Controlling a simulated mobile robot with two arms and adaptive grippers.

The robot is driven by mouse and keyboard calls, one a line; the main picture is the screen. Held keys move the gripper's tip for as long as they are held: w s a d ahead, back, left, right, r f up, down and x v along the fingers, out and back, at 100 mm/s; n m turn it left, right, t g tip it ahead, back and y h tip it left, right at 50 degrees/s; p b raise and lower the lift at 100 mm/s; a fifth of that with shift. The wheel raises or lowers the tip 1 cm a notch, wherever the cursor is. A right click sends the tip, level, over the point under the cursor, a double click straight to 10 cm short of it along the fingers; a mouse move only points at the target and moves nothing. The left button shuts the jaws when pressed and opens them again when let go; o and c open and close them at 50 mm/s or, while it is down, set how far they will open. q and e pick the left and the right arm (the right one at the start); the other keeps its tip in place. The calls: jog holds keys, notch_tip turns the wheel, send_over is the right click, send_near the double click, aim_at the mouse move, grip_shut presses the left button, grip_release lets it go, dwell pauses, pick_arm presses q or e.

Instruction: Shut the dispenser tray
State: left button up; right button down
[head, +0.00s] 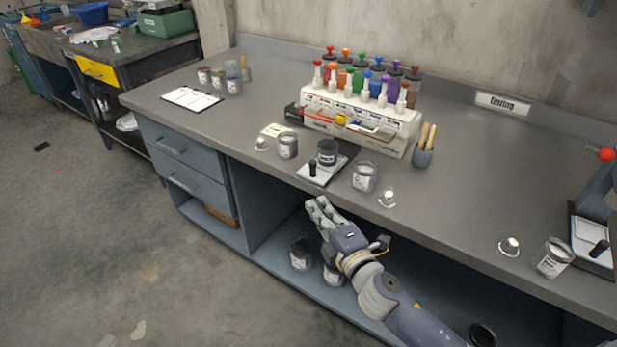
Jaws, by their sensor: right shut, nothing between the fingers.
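The dispenser (372,112) is a white rack on the workbench with several coloured-top bottles in it. Its tray (397,150) appears to stick out at the front, low on the rack, with small items in it, one of them yellow; how far out it is I cannot tell exactly. My right gripper (318,211) is shut and empty. It is in front of the bench's front edge, below and apart from the tray, over the open lower shelf. My left gripper is not in view.
A brush cup (422,157) stands right of the tray. The bench's right middle is clear. Dark jars (300,254) sit on the lower shelf.

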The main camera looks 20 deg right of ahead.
aim_at(310, 177)
jog(key=shift+w+d+p, duration=0.2)
jog(key=shift+w, duration=1.65)
jog(key=shift+w+d+p, duration=0.2)
jog(key=shift+w+d, duration=0.05)
jog(key=shift+w, duration=1.55)
jog(key=shift+w+d+p, duration=0.2)
jog(key=shift+w, duration=1.65)
